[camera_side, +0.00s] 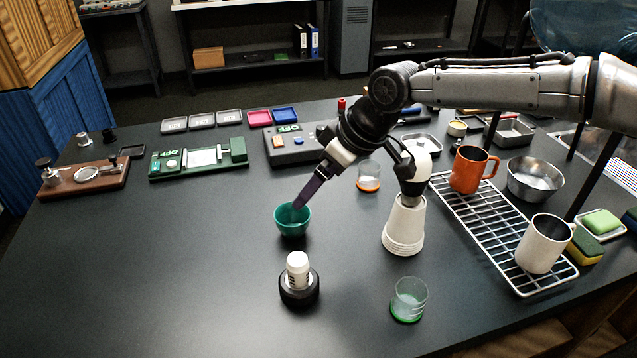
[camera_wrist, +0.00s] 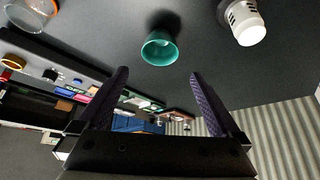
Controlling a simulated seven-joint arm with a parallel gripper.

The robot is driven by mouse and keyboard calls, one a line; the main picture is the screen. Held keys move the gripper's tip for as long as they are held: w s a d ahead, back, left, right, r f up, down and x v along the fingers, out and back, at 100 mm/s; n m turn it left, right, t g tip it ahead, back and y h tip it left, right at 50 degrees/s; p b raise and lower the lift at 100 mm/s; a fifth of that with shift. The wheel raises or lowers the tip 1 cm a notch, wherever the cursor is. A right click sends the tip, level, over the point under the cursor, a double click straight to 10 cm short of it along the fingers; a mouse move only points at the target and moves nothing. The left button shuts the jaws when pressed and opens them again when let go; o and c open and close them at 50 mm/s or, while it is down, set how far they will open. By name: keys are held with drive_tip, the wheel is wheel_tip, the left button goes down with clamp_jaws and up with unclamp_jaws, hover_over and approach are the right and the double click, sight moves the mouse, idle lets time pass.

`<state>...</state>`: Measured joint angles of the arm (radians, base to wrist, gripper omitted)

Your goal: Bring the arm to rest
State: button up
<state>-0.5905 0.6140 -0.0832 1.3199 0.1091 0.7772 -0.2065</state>
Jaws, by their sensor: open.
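My gripper (camera_side: 308,194) hangs tilted above the black table, with its dark purple fingers close to the rim of a green bowl (camera_side: 292,224) in the side view. In the wrist view my gripper (camera_wrist: 160,92) is open, with nothing between its fingers. The green bowl (camera_wrist: 159,48) shows there beyond the fingertips, apart from them. A white and black cylindrical part (camera_side: 298,272) stands upright in a black ring in front of the bowl. It also shows in the wrist view (camera_wrist: 246,22).
A green-based glass (camera_side: 409,299) and an orange-based glass (camera_side: 368,176) stand nearby. A wire rack (camera_side: 480,225) holds an orange mug (camera_side: 470,170) and a white mug (camera_side: 543,244). The left front table is clear.

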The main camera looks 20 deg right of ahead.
drive_tip(key=s+d+r+m+t, duration=0.1)
drive_tip(key=d+r, duration=0.4)
drive_tip(key=d+r+t, duration=0.1)
drive_tip(key=d+r, duration=0.3)
drive_tip(key=d, duration=0.2)
drive_tip(key=s+d+r+m, duration=0.1)
drive_tip(key=d+r, duration=0.4)
drive_tip(key=shift+s+d+r+m+t, duration=0.3)
drive_tip(key=shift+s+r+t, duration=0.05)
drive_tip(key=shift+t, duration=0.05)
drive_tip(key=s+d+r+m+t+h, duration=0.1)
drive_tip(key=s+d+r+m+h, duration=0.1)
drive_tip(key=s+d, duration=1)
drive_tip(key=s+d+f+m+g+h, duration=0.1)
drive_tip(key=s+d+f, duration=0.2)
drive_tip(key=s+f, duration=0.4)
drive_tip(key=s+d+f+m+g+h, duration=0.1)
drive_tip(key=s+d+f, duration=0.3)
drive_tip(key=s+f, duration=0.4)
drive_tip(key=s+m, duration=0.1)
drive_tip(key=s, duration=0.3)
drive_tip(key=shift+s+d+m+g, duration=0.2)
drive_tip(key=shift+s+m+g, duration=0.1)
